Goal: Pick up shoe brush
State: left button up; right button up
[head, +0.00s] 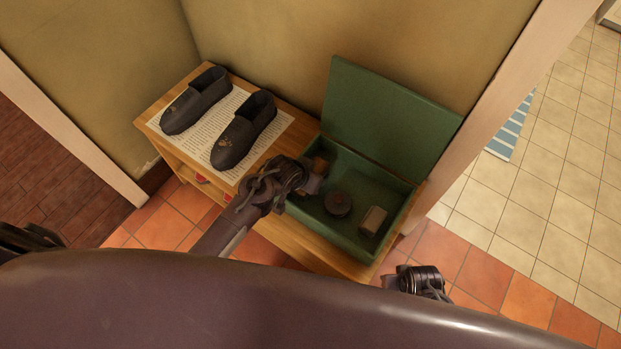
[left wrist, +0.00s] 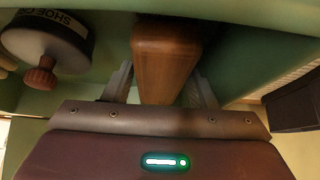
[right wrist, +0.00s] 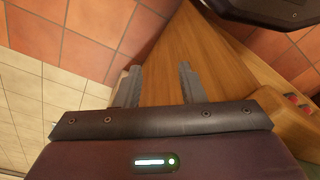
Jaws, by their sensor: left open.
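The shoe brush (left wrist: 167,52) is a brown wooden block in the green box (head: 397,212). In the head view the brush (head: 320,165) shows partly behind my left gripper (head: 312,183), which reaches over the box's left wall. In the left wrist view my left gripper's fingers are open, one on each side of the brush's near end. I cannot tell whether they touch it. My right gripper (right wrist: 155,85) is open and empty above the wooden bench, by its front right corner.
The box also holds a round dark shoe-polish tin (head: 338,204) and a pale block (head: 373,220). Its lid (head: 385,117) stands open at the back. Dark shoes (head: 244,130) sit on printed paper on the wooden bench (head: 160,105). Tiled floor (head: 470,255) lies clear to the right.

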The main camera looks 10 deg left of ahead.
pick_arm(q)
jog(key=c, duration=0.9)
jog(key=shift+o, duration=0.2)
jog(key=shift+r, duration=0.15)
pick_arm(e)
jog(key=shift+r, duration=0.1)
